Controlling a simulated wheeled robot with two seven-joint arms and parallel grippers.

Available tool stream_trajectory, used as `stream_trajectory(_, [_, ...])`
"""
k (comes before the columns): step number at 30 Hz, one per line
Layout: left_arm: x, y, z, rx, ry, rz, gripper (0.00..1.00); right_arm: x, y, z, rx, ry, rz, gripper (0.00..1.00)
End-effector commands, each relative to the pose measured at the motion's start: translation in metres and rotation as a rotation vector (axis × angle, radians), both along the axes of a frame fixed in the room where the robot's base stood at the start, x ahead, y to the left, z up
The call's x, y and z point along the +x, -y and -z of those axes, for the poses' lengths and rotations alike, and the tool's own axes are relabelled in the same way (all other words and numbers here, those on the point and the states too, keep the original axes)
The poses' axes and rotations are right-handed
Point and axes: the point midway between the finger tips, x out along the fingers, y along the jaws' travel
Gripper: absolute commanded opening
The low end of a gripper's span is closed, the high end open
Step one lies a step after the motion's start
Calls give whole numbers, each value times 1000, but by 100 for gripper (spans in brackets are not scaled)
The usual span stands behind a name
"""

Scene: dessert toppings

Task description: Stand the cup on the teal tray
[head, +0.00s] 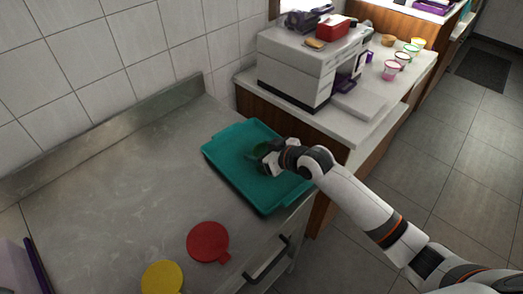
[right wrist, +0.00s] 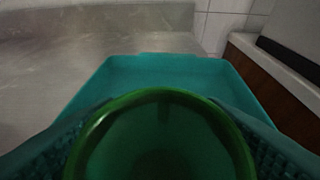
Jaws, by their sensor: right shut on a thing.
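The teal tray (head: 265,196) lies on the steel counter at its right end. The green cup (head: 257,149) is over the tray, partly hidden by my right gripper (head: 266,152). In the right wrist view the cup (right wrist: 160,96) shows its round open rim close up, with one finger pad on each side. The tray (right wrist: 165,72) spreads behind and around it in that view. My right gripper is shut on the cup. The cup's bottom is hidden, so I cannot tell whether it touches the tray. My left gripper is not in view.
A red round piece (head: 208,241) with a tab and a yellow disc (head: 162,278) lie on the counter in front of the tray. A white machine (head: 295,70) and several small cups stand on the wooden counter behind. The steel counter left of the tray is clear.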

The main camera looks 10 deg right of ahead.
Motion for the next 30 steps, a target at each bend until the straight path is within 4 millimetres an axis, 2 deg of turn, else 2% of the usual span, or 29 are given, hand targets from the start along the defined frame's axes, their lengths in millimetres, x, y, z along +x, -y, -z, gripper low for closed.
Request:
stream_trajectory(7, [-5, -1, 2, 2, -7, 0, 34, 0, 0, 3, -1, -1, 0, 43])
stream_trajectory(8, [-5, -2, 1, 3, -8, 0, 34, 0, 0, 3, 0, 0, 0, 67])
stream_trajectory(11, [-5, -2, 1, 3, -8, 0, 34, 0, 0, 2, -1, -1, 0, 84])
stream_trajectory(12, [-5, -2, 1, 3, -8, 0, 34, 0, 0, 2, -1, -1, 0, 86])
stream_trajectory(22, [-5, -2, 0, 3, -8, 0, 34, -1, 1, -2, 0, 0, 0, 86])
stream_trajectory(26, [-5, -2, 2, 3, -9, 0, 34, -14, 10, -8, -2, 0, 0, 86])
stream_trajectory(30, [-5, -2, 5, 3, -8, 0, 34, -36, 24, -22, -3, 1, -1, 86])
